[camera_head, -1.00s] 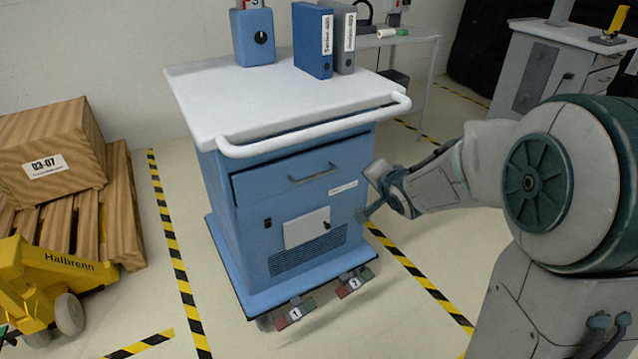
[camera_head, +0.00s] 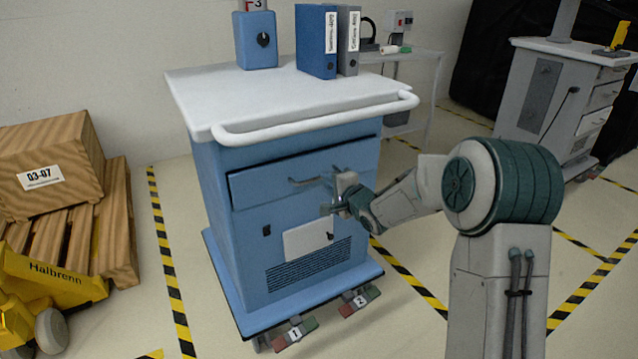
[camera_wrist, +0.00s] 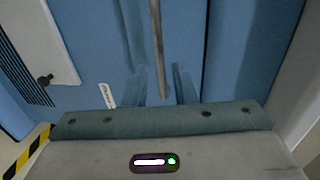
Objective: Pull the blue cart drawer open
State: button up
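The blue cart (camera_head: 215,215) stands in the middle of the head view with its drawer (camera_head: 265,185) facing me. A dark gap shows along the drawer's top edge. The grey bar handle (camera_head: 305,181) is on the drawer front; its right part is hidden by my gripper (camera_head: 334,193). In the wrist view, the handle (camera_wrist: 158,45) runs between the two fingers of my gripper (camera_wrist: 160,86). The fingers are apart, with space visible on both sides of the bar. Whether either finger touches the bar I cannot tell.
A white push rail (camera_head: 315,121) juts out above the drawer. Binders (camera_head: 316,42) and a blue box (camera_head: 255,40) stand on the cart top (camera_head: 200,92). A wooden crate on a pallet (camera_head: 120,225) and a yellow truck (camera_head: 45,285) are at left. Floor at right is partly open.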

aim_at(319, 178)
jog(key=shift+b+x, duration=0.5)
jog(key=shift+x, duration=2.25)
grip_shut()
